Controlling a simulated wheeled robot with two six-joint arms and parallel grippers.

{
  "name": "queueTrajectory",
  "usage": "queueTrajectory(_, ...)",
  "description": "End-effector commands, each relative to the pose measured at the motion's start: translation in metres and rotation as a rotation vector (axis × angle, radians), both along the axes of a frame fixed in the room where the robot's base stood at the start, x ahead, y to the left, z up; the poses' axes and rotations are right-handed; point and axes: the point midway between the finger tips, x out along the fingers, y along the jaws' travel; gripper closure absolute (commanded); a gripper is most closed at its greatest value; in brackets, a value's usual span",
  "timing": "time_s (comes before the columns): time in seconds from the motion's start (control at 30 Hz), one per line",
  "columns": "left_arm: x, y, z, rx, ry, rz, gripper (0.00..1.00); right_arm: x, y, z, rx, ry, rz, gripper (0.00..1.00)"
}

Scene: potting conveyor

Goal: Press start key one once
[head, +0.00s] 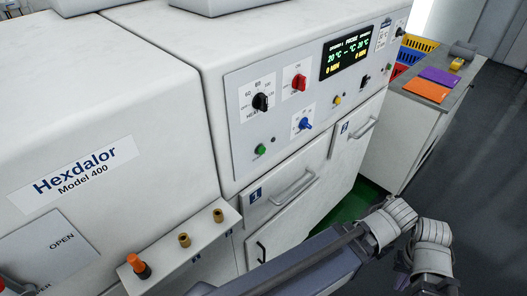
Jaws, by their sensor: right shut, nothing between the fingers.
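The white machine's sloped control panel (315,85) is in the middle of the head view. A round green button (260,149) sits at its lower left, above the drawer marked 1 (285,190). A yellow button (337,100) sits further right, above the drawer marked 2 (352,132). I cannot read which one is start key one. My right arm comes in from the bottom, and its wrist bends down at the lower right. My right gripper (404,284) shows only partly there, shut and empty, well away from the panel. My left gripper is out of view.
The panel also has a black knob (261,102), a red knob (299,82), a blue knob (303,124) and a lit display (348,50). A ledge with an orange-topped peg (139,266) juts out at the lower left. A side counter (415,118) stands at the right beside open floor.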

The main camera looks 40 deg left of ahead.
Motion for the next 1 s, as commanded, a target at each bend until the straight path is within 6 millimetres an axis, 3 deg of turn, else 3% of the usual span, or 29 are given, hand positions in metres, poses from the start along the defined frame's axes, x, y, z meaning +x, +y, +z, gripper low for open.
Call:
queueTrajectory(0.03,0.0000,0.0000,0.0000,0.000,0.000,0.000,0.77,0.0000,0.0000,0.0000,0.000,0.000,0.000,1.00)
queueTrajectory(0.23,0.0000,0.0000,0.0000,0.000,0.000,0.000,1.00,0.0000,0.0000,0.0000,0.000,0.000,0.000,1.00)
queueTrajectory(1.0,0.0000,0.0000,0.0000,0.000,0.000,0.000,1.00,0.0000,0.0000,0.0000,0.000,0.000,0.000,1.00)
